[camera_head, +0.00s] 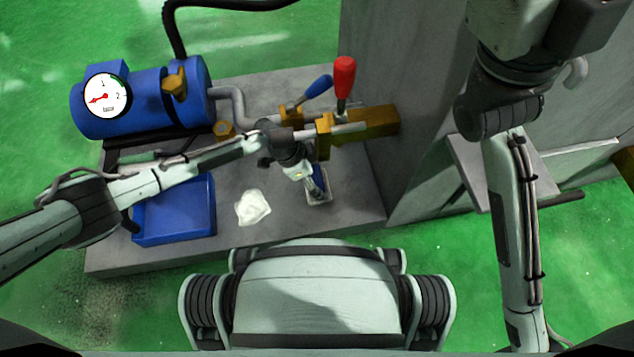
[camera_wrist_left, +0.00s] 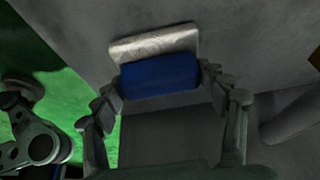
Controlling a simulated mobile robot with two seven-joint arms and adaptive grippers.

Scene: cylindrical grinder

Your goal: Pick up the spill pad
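A small blue block with a pale flat piece behind it, which I take for the spill pad (camera_wrist_left: 158,76), lies on the grey bench top. It also shows in the head view (camera_head: 319,197), partly hidden by my gripper. My left gripper (camera_wrist_left: 162,82) points down over it. Its fingers are wide apart, one at each side of the blue part. Their tips are very near its sides; I cannot tell whether they touch. My right arm is at the right of the head view, and its gripper is not in view.
A white crumpled cloth (camera_head: 253,207) and a blue tray (camera_head: 150,229) lie to the left on the bench (camera_head: 270,236). Behind are a blue motor with a gauge (camera_head: 102,96), red (camera_head: 344,74) and blue (camera_head: 318,87) levers, and a brass-coloured block (camera_head: 372,121). A grey cabinet wall (camera_head: 400,60) stands on the right.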

